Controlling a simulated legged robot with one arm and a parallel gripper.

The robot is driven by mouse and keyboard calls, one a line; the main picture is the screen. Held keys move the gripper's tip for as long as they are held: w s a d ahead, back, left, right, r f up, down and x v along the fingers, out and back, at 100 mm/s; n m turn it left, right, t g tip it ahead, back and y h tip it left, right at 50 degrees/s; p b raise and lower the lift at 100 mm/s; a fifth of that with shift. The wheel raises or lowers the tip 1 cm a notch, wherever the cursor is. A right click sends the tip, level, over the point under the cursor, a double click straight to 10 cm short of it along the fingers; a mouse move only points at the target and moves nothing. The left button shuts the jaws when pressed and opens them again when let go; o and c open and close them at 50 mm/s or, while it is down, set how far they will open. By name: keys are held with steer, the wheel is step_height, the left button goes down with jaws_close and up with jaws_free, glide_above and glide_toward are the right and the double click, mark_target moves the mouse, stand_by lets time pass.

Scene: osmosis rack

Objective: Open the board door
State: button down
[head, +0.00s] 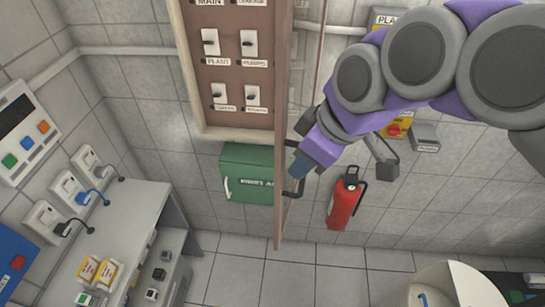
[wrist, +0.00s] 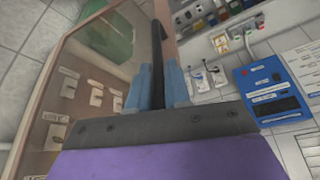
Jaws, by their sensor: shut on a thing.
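The board (head: 229,75) is a brown panel with labelled switches in a light frame on the wall. Its door (head: 281,140) stands swung out, seen nearly edge-on in the head view. In the wrist view the door's frame (wrist: 168,45) borders a clear pane, with switches showing through it. A black bar handle (head: 299,188) is on the door; it also shows in the wrist view (wrist: 157,50). My gripper (head: 297,170) is on the right of the door, its blue fingers shut around the handle. The fingers (wrist: 158,85) hide part of the handle.
A green box (head: 246,172) hangs below the board. A red fire extinguisher (head: 345,200) is on the wall right of the door. A grey bench (head: 135,215) with small devices stands at left. A round white container (head: 445,285) is at lower right. The middle floor is clear.

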steer(key=shift+d+r, duration=0.1)
steer(key=shift+d, duration=1.05)
steer(key=c, duration=1.2)
jaws_free()
steer(key=shift+o, duration=0.2)
steer(key=p+v, duration=0.1)
steer(key=v, duration=1.6)
steer(key=shift+p, duration=0.35)
steer(key=shift+d, duration=0.15)
